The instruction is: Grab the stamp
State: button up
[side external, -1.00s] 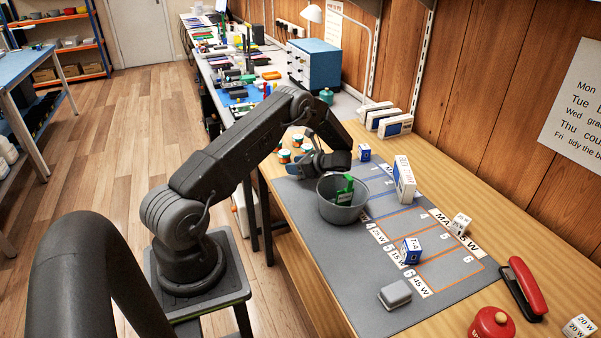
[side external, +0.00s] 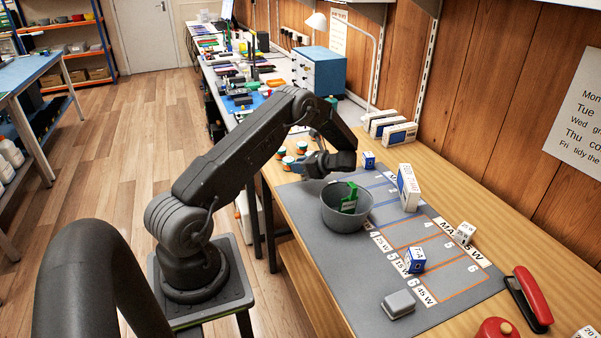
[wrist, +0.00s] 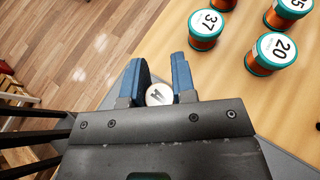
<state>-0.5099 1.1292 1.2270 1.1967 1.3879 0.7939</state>
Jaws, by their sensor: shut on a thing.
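My gripper (wrist: 158,90) is shut on a small round thing with a white top and a dark mark, which I take to be the stamp (wrist: 158,95). It sits between the two blue-grey fingers in the wrist view, and its lower part is hidden. In the side external view my gripper (side external: 318,168) is just behind and above the grey bucket, near the far left end of the grey mat (side external: 350,290). The stamp cannot be made out there.
The grey bucket (side external: 345,217) holds a green item. Orange-and-teal spools (wrist: 273,55) stand close by on the wooden table. A blue-white block (side external: 369,160), a white box (side external: 408,187), another block (side external: 414,260) and a grey lidded box (side external: 398,304) stand along the mat.

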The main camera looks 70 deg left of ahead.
jog(key=s+a+r, duration=0.3)
jog(key=s+r, duration=0.5)
jog(key=s, duration=0.3)
jog(key=shift+s+r, duration=0.15)
jog(key=shift+r, duration=0.05)
